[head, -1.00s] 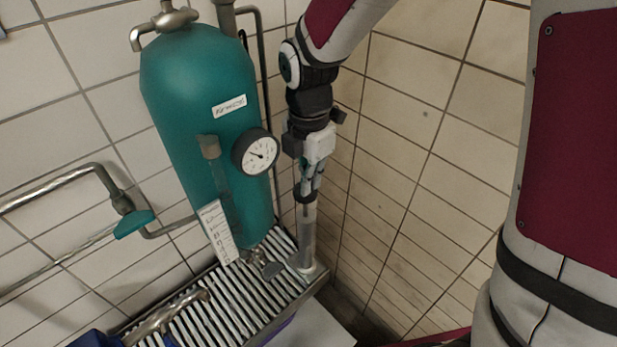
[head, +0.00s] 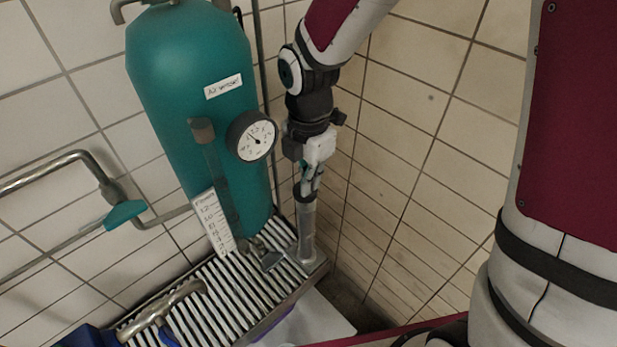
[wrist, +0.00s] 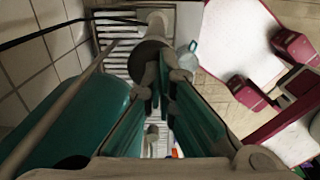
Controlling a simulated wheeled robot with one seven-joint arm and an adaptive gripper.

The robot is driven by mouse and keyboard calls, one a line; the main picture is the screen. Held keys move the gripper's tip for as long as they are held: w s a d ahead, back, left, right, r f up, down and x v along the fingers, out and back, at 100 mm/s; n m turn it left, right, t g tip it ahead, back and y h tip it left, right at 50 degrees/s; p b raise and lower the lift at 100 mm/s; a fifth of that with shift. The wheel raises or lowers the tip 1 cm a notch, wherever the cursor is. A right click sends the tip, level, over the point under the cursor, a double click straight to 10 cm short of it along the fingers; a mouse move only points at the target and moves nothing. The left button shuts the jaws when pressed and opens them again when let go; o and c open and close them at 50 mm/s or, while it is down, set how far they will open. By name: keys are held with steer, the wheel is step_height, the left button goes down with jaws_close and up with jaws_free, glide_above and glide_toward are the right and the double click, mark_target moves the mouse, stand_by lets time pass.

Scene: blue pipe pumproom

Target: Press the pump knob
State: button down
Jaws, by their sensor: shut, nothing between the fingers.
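The pump is an upright grey cylinder (head: 307,235) at the right end of a slatted metal rack. My gripper (head: 308,188) points down right over its top in the head view. In the wrist view a dark round knob (wrist: 143,60) shows just beyond my gripper's fingertips (wrist: 167,68) and is partly hidden by them. The fingers are closed together and hold nothing. They look to be at or against the knob; contact cannot be made out for sure.
A teal air vessel (head: 190,75) with a pressure gauge (head: 251,137) stands close left of my gripper. A slatted rack (head: 235,300) lies below. A tiled wall (head: 400,150) is close on the right. A pipe with a teal valve handle (head: 124,215) is at the left.

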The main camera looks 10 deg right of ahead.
step_height(320, 180, up, 10)
stand_by(0.4)
stand_by(1.5)
